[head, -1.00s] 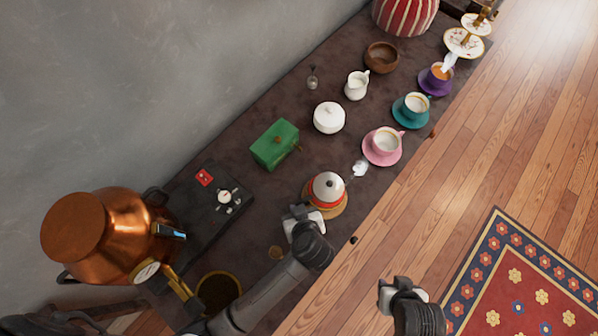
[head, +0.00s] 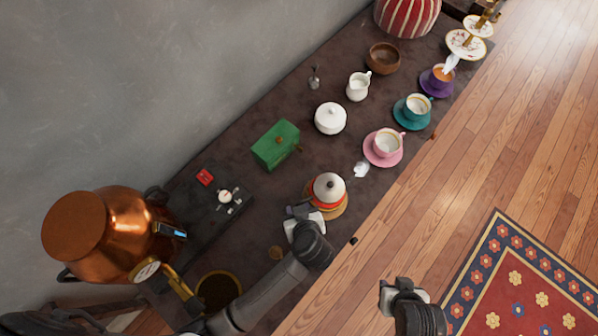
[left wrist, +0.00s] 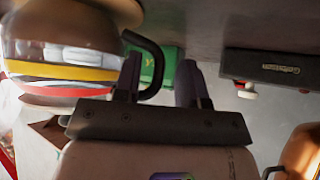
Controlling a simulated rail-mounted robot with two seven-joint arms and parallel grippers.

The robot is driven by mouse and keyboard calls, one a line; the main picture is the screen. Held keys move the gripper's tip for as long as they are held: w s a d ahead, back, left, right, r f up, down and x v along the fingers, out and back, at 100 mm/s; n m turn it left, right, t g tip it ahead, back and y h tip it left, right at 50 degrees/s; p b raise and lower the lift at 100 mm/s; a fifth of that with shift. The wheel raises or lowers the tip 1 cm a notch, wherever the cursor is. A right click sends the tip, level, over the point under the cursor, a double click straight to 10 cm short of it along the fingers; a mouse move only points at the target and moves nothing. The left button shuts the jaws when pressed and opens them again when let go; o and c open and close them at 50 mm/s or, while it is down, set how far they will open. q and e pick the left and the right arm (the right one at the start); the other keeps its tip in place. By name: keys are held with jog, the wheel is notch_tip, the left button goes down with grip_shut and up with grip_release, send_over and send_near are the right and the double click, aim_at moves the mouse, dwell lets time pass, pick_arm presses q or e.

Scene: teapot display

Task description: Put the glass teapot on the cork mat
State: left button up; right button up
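The glass teapot (head: 328,188), with a white lid and red and yellow bands, stands upright at the table's front edge. The round tan cork mat (head: 341,209) shows beneath it; the teapot appears to rest on it. In the left wrist view the teapot (left wrist: 65,50) is at the left, its black handle (left wrist: 156,62) reaching between my fingers. My left gripper (head: 300,211) is beside the teapot on the handle side. Its fingers stand apart in the left wrist view (left wrist: 160,82), so it is open. My right gripper (head: 386,291) is over the floor; its fingertips are unclear.
A pink cup and saucer (head: 370,156) stand beyond the teapot, near the spout. A green box (head: 275,145) and a white lidded bowl (head: 330,118) are behind it. A copper urn (head: 125,240) stands at the left. Bare tabletop lies between box and teapot.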

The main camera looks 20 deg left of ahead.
pick_arm(q)
jog(key=p+v, duration=0.3)
jog(key=v, duration=0.9)
jog(key=shift+r, duration=0.15)
dwell(0.3)
